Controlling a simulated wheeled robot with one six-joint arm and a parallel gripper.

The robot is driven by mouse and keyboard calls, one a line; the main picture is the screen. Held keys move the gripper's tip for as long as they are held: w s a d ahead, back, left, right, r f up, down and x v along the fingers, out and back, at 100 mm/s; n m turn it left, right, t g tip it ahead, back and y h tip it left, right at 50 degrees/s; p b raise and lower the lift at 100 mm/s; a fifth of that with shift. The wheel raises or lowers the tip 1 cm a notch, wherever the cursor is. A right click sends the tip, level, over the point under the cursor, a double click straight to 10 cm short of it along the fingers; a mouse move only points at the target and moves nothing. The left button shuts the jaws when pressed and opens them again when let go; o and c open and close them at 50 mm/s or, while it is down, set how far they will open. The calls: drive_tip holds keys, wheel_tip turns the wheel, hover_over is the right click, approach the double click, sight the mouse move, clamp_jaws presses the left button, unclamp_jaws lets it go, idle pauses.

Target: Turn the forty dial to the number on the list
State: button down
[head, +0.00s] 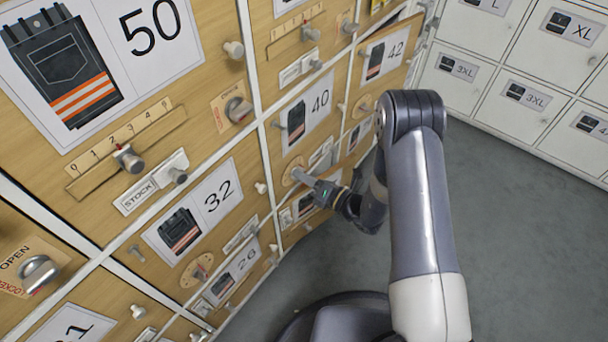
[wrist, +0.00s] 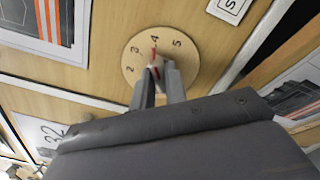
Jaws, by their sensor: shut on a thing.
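The forty dial is a round wooden disc (head: 289,168) on the drawer front below the label "40" (head: 319,99). In the wrist view the disc (wrist: 133,60) shows the numbers 2, 3, 4 and 5; its lower part is hidden behind my gripper. A red pointer mark (wrist: 153,52) on the knob points close to the 4. My gripper (head: 301,176) reaches the dial from the right, and its fingers (wrist: 159,74) are shut on the dial's knob, which they mostly cover. I cannot make out a list in either view.
Wooden drawers labelled 50 (head: 152,27), 32 (head: 217,197), 26 (head: 245,262) and 42 (head: 395,50) surround it, with protruding knobs and sliders. White lockers (head: 520,105) stand at the back right. The grey floor (head: 530,240) at the right is clear.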

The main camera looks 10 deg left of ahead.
drive_tip(key=shift+m, duration=0.5)
drive_tip(key=c, duration=1.4)
unclamp_jaws()
drive_tip(key=shift+c, duration=0.2)
drive_tip(key=shift+d, duration=0.15)
drive_tip(key=p+v, duration=0.2)
drive_tip(key=v, duration=0.8)
drive_tip(key=shift+s+d, duration=0.2)
drive_tip(key=shift+d, duration=0.05)
drive_tip(key=shift+f, duration=0.1)
